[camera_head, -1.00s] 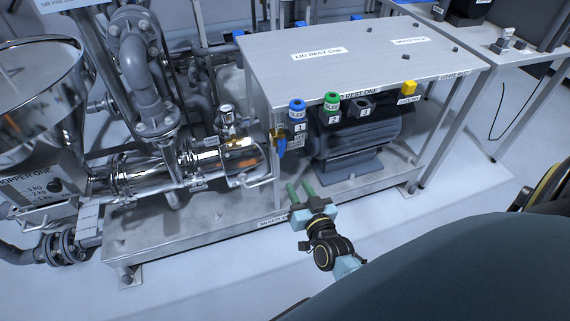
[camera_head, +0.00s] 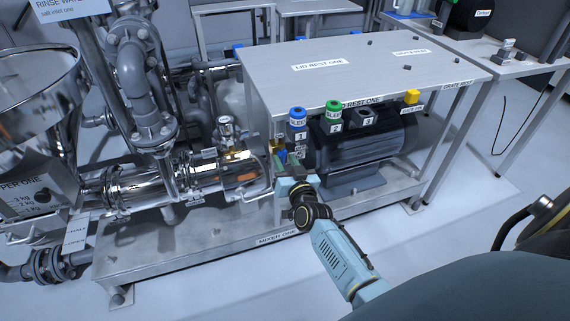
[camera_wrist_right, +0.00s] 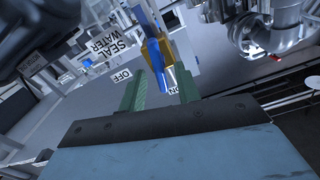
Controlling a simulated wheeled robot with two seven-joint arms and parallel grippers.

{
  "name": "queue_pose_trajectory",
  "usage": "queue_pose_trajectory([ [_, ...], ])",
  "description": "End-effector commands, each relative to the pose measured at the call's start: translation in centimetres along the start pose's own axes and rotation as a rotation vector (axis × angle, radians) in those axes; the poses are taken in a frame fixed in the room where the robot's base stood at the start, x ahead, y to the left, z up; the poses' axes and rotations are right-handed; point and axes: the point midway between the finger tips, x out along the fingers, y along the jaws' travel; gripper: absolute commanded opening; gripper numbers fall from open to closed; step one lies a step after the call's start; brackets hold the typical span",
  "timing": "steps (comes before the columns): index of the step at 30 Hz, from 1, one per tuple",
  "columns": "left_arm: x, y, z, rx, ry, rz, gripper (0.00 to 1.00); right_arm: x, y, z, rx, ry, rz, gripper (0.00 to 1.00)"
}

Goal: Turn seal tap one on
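In the wrist view the lever lies between the two green fingers of my right gripper (camera_wrist_right: 160,90), with a gap visible on either side. The right gripper is open. In the head view the right gripper (camera_head: 287,167) is at the tap, in front of the steel table's left front leg, and hides most of the lever. My left gripper is not in view.
A black motor (camera_head: 355,145) sits right of the gripper under the steel table (camera_head: 350,65). A shiny pump pipe (camera_head: 180,172) lies to the left. The floor in front is clear.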

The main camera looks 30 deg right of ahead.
Motion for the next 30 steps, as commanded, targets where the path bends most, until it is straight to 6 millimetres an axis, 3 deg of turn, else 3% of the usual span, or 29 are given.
queue_pose_trajectory([
  [12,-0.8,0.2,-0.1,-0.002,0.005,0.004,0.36,0.8,0.0,0.0,0.0,0.0,0.0,0.33],
  [20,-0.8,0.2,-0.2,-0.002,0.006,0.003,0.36,0.8,0.0,0.0,0.0,0.0,0.0,0.01],
  [27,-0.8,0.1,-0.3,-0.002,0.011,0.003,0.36,0.8,0.0,-0.1,-0.02,-0.001,0.001,0.0],
  [30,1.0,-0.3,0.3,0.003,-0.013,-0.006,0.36,0.8,-0.1,-0.2,-0.067,-0.001,0.002,0.0],
])
